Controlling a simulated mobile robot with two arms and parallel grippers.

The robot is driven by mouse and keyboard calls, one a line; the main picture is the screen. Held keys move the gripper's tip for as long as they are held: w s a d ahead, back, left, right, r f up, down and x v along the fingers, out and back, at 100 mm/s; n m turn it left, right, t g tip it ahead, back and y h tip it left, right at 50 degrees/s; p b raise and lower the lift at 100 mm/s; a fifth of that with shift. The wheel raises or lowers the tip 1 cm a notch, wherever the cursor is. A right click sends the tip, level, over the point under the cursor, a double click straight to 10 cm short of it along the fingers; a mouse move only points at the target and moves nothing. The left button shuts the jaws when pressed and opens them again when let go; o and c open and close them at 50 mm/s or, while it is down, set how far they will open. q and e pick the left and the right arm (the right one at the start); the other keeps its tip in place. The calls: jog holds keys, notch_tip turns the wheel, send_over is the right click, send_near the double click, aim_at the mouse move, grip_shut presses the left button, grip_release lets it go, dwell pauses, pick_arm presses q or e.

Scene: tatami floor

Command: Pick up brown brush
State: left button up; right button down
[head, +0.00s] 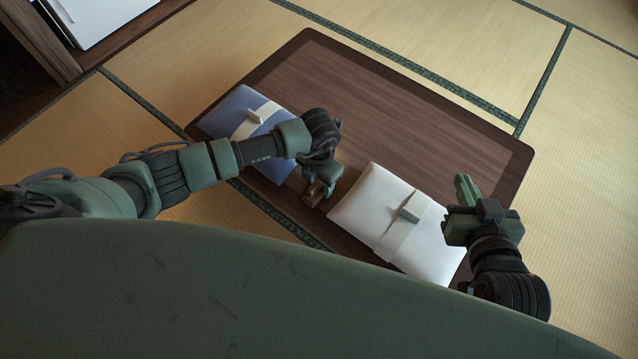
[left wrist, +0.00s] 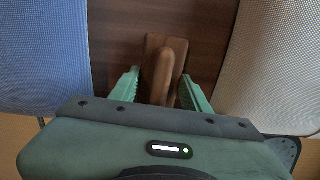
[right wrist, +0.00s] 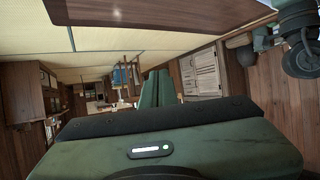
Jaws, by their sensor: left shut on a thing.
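The brown brush (head: 314,193) is on the dark low table between the blue and the white bundle. In the left wrist view the brush (left wrist: 154,44) shows a flat wooden base with a raised rounded handle. My left gripper (head: 323,178) reaches down over it, and its two green fingers stand on either side of the handle, shut on it. The brush's underside is hidden, so I cannot tell whether it touches the table. My right gripper (head: 466,189) is off the table's right side, its fingers together and empty, also in the right wrist view (right wrist: 158,84).
The low wooden table (head: 400,105) is bare across its far part. A blue bundle (head: 233,104) with a white band lies left of the brush; a white bundle (head: 375,192) lies right. Tatami floor (head: 590,140) surrounds the table. A white-topped cabinet (head: 95,18) stands at upper left.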

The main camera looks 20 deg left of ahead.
pick_arm(q)
jog(key=shift+r, duration=0.1)
